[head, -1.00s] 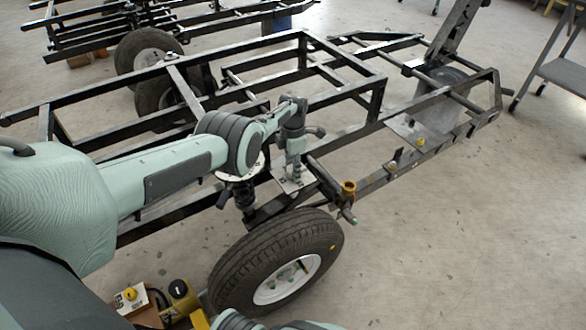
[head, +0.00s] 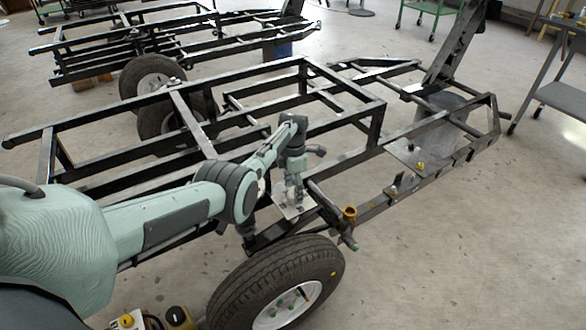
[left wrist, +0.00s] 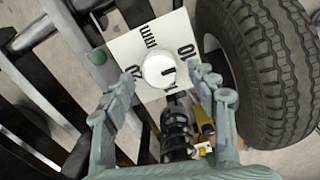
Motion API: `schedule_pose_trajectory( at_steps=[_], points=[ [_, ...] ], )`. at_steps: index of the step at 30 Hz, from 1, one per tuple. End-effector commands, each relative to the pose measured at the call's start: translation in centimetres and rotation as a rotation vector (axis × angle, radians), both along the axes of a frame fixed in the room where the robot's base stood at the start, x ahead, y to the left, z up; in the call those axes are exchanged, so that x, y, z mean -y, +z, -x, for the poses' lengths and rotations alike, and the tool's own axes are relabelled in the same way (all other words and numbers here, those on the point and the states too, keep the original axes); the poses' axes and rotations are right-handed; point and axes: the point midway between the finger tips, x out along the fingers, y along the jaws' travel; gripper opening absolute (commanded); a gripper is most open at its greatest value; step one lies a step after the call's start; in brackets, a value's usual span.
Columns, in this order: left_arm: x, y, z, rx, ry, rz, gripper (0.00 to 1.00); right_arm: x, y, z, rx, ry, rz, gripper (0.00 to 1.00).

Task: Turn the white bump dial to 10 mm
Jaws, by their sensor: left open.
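The white bump dial (left wrist: 158,71) is a round knob with a short black pointer mark. It sits on a white plate (left wrist: 122,48) marked "mm", "10" and "20" in the left wrist view. The pointer mark lies on the dial's right side, below the "10". My left gripper (left wrist: 163,78) is open, with one finger on each side of the dial; I cannot tell whether they touch it. In the head view, my left gripper (head: 297,190) points down over the plate (head: 282,207) and hides the dial. My right gripper is not in view.
A tyred wheel (head: 250,280) stands close beside the plate, also at the right in the left wrist view (left wrist: 265,70). Black frame rails (head: 180,100) surround the spot. A dark coil spring (left wrist: 178,130) lies just below the dial. Open floor (head: 450,250) lies to the right.

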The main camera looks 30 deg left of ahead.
Motion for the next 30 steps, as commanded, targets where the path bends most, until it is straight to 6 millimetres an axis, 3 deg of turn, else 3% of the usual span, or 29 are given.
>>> schedule_pose_trajectory(
  at_steps=[9,13,18,30],
  points=[
    [-0.1,6.7,-0.1,0.003,0.001,-0.001,0.58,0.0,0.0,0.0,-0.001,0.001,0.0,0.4],
    [0.0,8.5,0.0,0.001,0.001,-0.001,0.58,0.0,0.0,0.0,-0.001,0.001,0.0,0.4],
    [-0.1,9.5,0.0,-0.002,0.001,-0.001,0.58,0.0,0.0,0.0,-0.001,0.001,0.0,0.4],
    [-0.1,9.6,0.0,-0.002,0.001,-0.001,0.58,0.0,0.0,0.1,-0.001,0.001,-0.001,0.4]
  ],
)
